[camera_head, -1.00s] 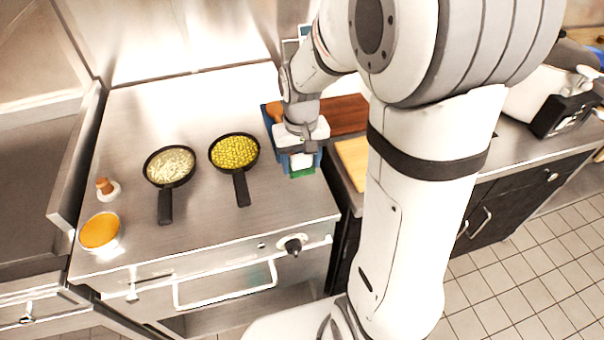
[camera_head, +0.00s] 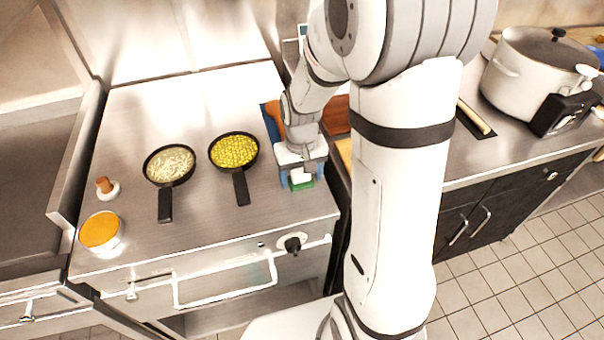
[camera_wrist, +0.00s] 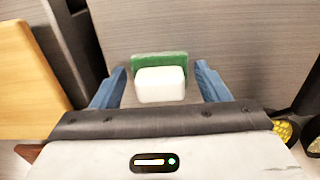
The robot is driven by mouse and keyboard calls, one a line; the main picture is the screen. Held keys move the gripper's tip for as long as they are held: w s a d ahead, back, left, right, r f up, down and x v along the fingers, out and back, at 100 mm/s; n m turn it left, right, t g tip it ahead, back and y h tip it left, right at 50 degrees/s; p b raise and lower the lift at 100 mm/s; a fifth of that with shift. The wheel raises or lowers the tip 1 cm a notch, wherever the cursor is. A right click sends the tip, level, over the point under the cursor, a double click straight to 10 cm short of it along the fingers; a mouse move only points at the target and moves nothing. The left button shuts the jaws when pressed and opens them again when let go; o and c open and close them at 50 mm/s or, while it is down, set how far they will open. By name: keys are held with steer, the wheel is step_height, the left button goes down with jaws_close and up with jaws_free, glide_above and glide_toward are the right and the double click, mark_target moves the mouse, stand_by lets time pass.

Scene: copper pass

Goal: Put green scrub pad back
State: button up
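The green scrub pad (camera_head: 304,184) is on the steel counter near its front right corner, under my gripper (camera_head: 301,182). A white block (camera_wrist: 160,85) sits on the pad's near side in the wrist view, and the green part (camera_wrist: 158,61) shows behind it. My gripper's blue fingers stand on either side of the white block, with a visible gap on each side. The gripper is open in the wrist view (camera_wrist: 160,82). My wrist covers part of the pad from above in the head view.
Two black pans, one with yellow food (camera_head: 234,151) and one with pale food (camera_head: 170,164), stand to the left. A blue item (camera_head: 269,112), partly hidden, lies behind my wrist. A wooden board (camera_head: 346,150) is on the right. A large pot (camera_head: 535,75) stands far right.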

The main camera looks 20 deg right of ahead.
mark_target(301, 173)
steer(key=shift+o, duration=0.8)
steer(key=shift+r, duration=0.1)
steer(key=shift+r, duration=0.2)
step_height(301, 173, up, 11)
steer(key=s+r+t, duration=0.3)
steer(key=s, duration=1.1)
steer(key=shift+r, duration=0.25)
steer(key=shift+d, duration=0.1)
